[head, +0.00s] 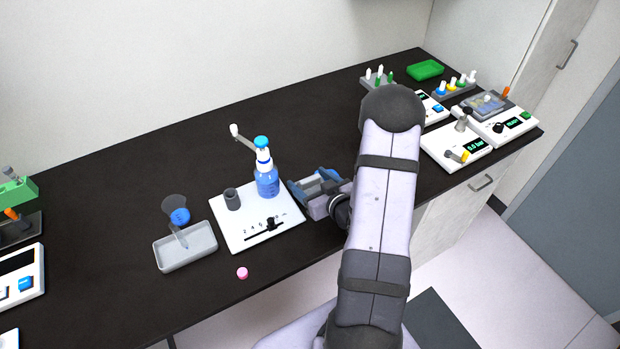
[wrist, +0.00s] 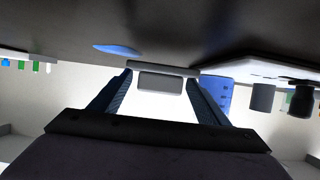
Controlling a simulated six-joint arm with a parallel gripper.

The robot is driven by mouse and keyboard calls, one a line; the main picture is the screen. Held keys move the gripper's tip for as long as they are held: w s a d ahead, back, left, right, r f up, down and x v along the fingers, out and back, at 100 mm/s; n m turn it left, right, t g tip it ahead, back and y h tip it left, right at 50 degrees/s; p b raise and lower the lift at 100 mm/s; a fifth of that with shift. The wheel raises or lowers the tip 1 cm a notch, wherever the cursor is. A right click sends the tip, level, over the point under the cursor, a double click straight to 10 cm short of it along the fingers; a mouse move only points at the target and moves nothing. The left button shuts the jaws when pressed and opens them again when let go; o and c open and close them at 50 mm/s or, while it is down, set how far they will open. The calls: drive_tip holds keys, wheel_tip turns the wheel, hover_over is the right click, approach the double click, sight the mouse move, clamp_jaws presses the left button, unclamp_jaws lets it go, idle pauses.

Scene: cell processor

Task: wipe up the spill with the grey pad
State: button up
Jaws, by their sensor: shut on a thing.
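My gripper (head: 314,184) is low over the dark bench, just right of the white platform with the blue bottle. In the wrist view my gripper (wrist: 159,80) has its fingers on both sides of the grey pad (wrist: 160,83) and is shut on it. The pad is at or close to the bench top; I cannot tell if it touches. The spill (wrist: 118,49) is a flat blue patch on the bench in the wrist view, to the left of the pad and apart from it in the picture. I cannot make out the spill in the head view.
The blue bottle (head: 267,182) and a grey cup (head: 232,199) stand on the white platform (head: 258,229) close to my gripper. A grey tray (head: 186,257) and a pink cap (head: 242,273) are further left. Instruments and racks crowd the far right; bare bench lies behind the platform.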

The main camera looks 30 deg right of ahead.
wheel_tip(320, 180, down, 2)
drive_tip(key=shift+d+f+b, duration=0.1)
drive_tip(key=shift+f+b, duration=0.05)
drive_tip(key=shift+b, duration=0.15)
drive_tip(key=p, duration=0.1)
approach(343, 165)
drive_tip(key=x, duration=0.3)
drive_tip(key=r+x, duration=0.1)
drive_tip(key=x, duration=0.1)
drive_tip(key=shift+w+f, duration=0.15)
drive_tip(key=shift+w, duration=0.3)
drive_tip(key=shift+w+a, duration=0.25)
drive_tip(key=shift+w, duration=0.75)
drive_tip(key=a, duration=1.3)
drive_tip(key=shift+a, duration=0.2)
drive_tip(key=shift+w, duration=0.45)
drive_tip(key=d, duration=1.3)
drive_tip(key=shift+w+d, duration=0.35)
wheel_tip(343, 165, up, 8)
drive_tip(key=p, duration=0.5)
drive_tip(key=shift+p, duration=0.35)
drive_tip(key=shift+w+a+r, duration=0.1)
drive_tip(key=shift+r, duration=0.15)
